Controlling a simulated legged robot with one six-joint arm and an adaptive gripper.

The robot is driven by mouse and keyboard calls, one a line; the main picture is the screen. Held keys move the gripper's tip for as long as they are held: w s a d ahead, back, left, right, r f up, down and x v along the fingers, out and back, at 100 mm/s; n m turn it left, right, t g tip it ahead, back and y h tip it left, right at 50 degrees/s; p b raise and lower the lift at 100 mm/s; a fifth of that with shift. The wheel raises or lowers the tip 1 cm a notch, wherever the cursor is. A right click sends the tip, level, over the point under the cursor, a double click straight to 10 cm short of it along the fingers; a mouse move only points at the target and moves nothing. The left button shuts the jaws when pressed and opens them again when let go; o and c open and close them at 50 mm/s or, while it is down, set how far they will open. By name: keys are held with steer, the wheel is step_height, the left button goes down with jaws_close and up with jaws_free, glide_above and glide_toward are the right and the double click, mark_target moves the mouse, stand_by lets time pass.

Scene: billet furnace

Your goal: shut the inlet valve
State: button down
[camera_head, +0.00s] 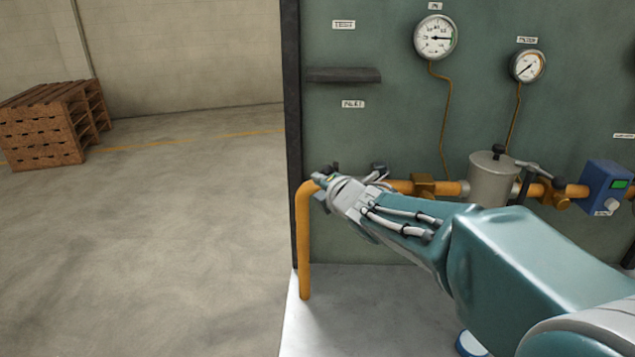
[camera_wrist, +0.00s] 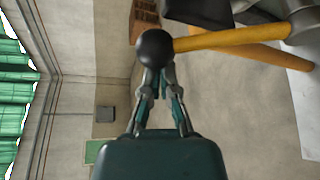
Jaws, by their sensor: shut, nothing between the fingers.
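The inlet valve sits on the orange pipe (camera_head: 304,240) under the INLET label (camera_head: 353,104). In the head view my gripper (camera_head: 326,184) is in front of it and hides most of it. In the wrist view an orange lever (camera_wrist: 235,38) ends in a black ball knob (camera_wrist: 154,48). My gripper (camera_wrist: 155,72) is shut and empty, with its fingertips right at the knob. The knob overlaps the tips, and I cannot tell whether they touch.
Further right along the pipe are a grey canister (camera_head: 491,180), another lever valve (camera_head: 553,190) and a blue meter (camera_head: 604,185). Two gauges (camera_head: 435,38) (camera_head: 527,67) and a dark shelf (camera_head: 343,75) are on the panel. Wooden pallets (camera_head: 45,130) stand far left. Floor between is clear.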

mark_target(331, 171)
steer(key=shift+d+r+m+y, duration=0.3)
steer(key=shift+m, duration=0.1)
steer(key=shift+d+r+m+t+y, duration=0.2)
steer(key=shift+d+r+m+t, duration=0.15)
steer(key=shift+d+m, duration=0.15)
steer(key=shift+d+r+m+t+y, duration=0.25)
steer(key=shift+d+m+t, duration=0.15)
steer(key=shift+d, duration=0.1)
steer(key=shift+s+d+r+m+t+y, duration=0.1)
steer(key=shift+d+r+m+t+y, duration=0.2)
steer(key=shift+d+m, duration=0.5)
steer(key=shift+d+r+m+t+y, duration=0.1)
steer(key=shift+d+r+m+t, duration=0.15)
steer(key=shift+d+m+t, duration=0.5)
steer(key=shift+a+m+g, duration=0.1)
steer(key=shift+m+g, duration=0.15)
steer(key=shift+g, duration=0.05)
steer(key=shift+a+r, duration=0.1)
